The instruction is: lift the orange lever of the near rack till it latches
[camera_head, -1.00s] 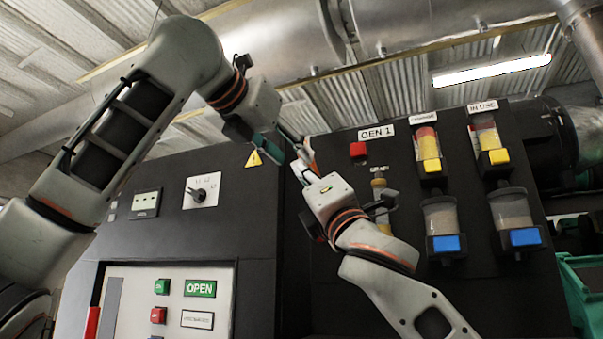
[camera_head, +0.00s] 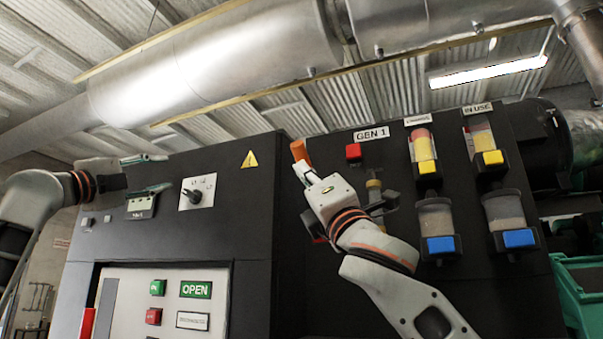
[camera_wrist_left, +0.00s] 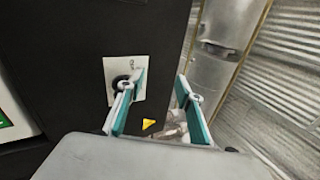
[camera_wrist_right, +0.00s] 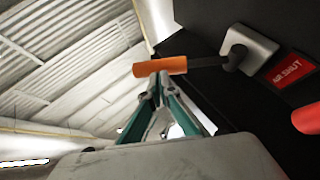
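The orange lever (camera_head: 299,150) shows at the upper left edge of the GEN 1 rack, just above my right gripper (camera_head: 307,172). In the right wrist view the orange handle (camera_wrist_right: 160,66) lies across the fingertips, with a dark shaft running right to a grey pivot block (camera_wrist_right: 250,50). The right fingers (camera_wrist_right: 158,84) are drawn together, with their tips at the handle's underside; whether they touch it is unclear. My left gripper (camera_head: 150,173) is open and empty in front of the left cabinet; its spread fingers also show in the left wrist view (camera_wrist_left: 160,98).
The left cabinet (camera_head: 235,215) carries a rotary switch (camera_head: 194,195) and a green OPEN sign (camera_head: 196,290). The GEN 1 rack has a red button (camera_head: 353,151) and several canisters with yellow or blue blocks. A large pipe (camera_head: 220,60) runs overhead.

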